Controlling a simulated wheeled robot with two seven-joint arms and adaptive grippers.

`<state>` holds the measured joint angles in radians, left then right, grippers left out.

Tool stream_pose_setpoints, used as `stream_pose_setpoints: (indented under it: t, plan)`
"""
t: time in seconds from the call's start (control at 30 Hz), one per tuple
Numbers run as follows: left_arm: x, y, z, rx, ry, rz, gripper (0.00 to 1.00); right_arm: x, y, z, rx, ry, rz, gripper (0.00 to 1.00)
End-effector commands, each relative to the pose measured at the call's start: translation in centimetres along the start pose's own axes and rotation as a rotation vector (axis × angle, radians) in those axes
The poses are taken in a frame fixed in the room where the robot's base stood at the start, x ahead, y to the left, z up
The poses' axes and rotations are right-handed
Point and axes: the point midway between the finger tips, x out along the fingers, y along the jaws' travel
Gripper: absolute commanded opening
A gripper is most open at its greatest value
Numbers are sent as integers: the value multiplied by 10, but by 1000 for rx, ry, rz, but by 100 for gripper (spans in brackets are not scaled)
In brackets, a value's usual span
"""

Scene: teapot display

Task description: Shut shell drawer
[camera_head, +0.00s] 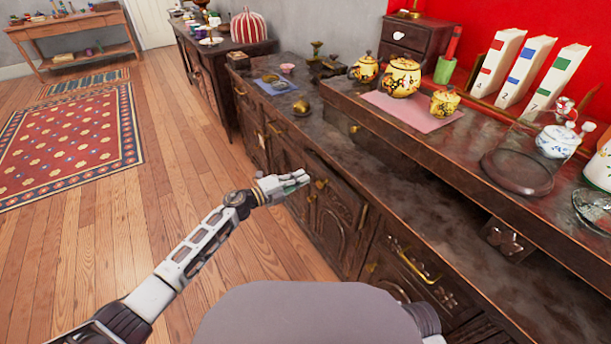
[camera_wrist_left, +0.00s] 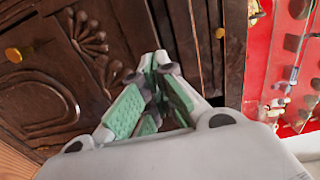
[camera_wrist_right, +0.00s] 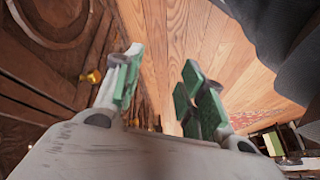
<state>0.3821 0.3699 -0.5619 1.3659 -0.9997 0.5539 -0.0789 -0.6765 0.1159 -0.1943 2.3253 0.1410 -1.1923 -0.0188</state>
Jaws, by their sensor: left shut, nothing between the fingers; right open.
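My left gripper (camera_head: 300,178) is shut and empty in front of the dark carved cabinet (camera_head: 338,215), close to a brass knob (camera_head: 320,184). In the left wrist view its green-padded fingertips (camera_wrist_left: 158,65) meet beside a carved panel (camera_wrist_left: 75,65). My right gripper (camera_wrist_right: 165,75) is open and empty beside dark cabinet fronts with a brass knob (camera_wrist_right: 92,77); it is out of the head view. A small dark chest (camera_head: 412,40) at the back bears a pale shell-like mark on a drawer front. I cannot tell for certain which drawer is the shell drawer, or whether it is open.
Yellow teapots (camera_head: 403,77) stand on a pink cloth on the raised shelf. A glass dome (camera_head: 525,150) and a white-blue teapot (camera_head: 557,140) stand at the right. A blue cloth (camera_head: 275,84) lies on the lower top. The wooden floor (camera_head: 150,215) left of the cabinet is clear.

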Motion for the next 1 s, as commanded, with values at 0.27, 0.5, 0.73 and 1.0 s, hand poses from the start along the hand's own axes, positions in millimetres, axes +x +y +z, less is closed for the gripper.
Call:
stream_pose_setpoints:
  t: [0.27, 0.5, 0.73, 1.0]
  plan:
    - [-33, -1, 0, 0, -1, 1, 0, -20, 3, -8, -13, -30, 23, 41]
    - [-62, 0, 0, -1, -1, 1, 0, -36, 4, -15, -21, -51, 40, 41]
    - [-76, 0, 0, -1, 1, 0, 0, -44, 5, -14, -24, -71, 49, 41]
    - [-79, 0, 0, 0, 0, -1, 0, -44, 5, -12, -23, -77, 49, 41]
